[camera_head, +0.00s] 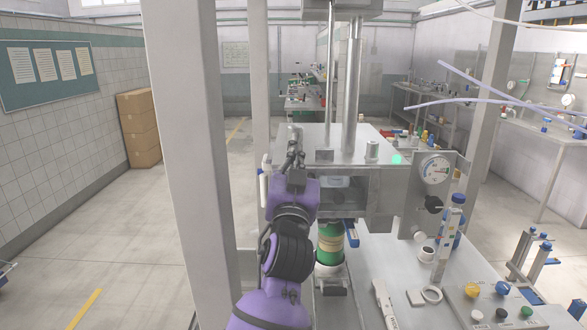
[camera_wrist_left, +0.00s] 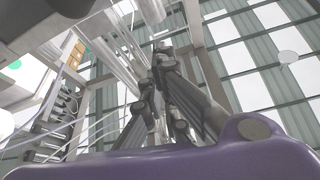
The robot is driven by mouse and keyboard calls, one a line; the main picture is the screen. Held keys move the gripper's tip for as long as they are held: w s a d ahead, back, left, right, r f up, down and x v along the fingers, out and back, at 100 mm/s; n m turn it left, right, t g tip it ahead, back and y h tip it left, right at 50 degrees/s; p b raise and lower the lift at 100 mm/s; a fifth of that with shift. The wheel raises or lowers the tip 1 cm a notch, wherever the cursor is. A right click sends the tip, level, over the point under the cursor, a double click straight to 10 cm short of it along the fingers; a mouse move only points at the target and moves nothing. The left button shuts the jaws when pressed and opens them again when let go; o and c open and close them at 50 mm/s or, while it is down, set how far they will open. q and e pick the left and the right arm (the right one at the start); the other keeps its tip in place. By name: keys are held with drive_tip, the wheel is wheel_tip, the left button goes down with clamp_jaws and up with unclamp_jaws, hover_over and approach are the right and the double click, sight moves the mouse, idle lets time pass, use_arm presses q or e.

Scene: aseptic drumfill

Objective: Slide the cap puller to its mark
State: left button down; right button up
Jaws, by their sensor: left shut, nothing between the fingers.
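I cannot tell for sure which part is the cap puller or where its mark is. A steel filling machine (camera_head: 345,143) stands in the middle of the head view, with two upright rods above its top plate. A small round knob (camera_head: 372,150) stands on the plate's right part. My left gripper (camera_head: 295,133) is shut and empty at the plate's left front edge; whether it touches the plate is unclear. In the left wrist view my left gripper (camera_wrist_left: 163,50) points up toward the roof. My right gripper is out of view.
A pressure gauge (camera_head: 436,169) and a green lamp (camera_head: 397,159) are on the machine's right. A control panel with coloured buttons (camera_head: 502,289) is at lower right. A thick grey post (camera_head: 185,150) rises left of my arm. A blue-handled part (camera_head: 351,234) hangs beside the container.

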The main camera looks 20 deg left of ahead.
use_arm(q)
drive_tip(key=shift+s+a+f, duration=0.1)
drive_tip(key=shift+a+f, duration=0.05)
drive_tip(key=shift+f, duration=0.9)
drive_tip(key=shift+s+a+f, duration=0.1)
drive_tip(key=shift+f, duration=0.95)
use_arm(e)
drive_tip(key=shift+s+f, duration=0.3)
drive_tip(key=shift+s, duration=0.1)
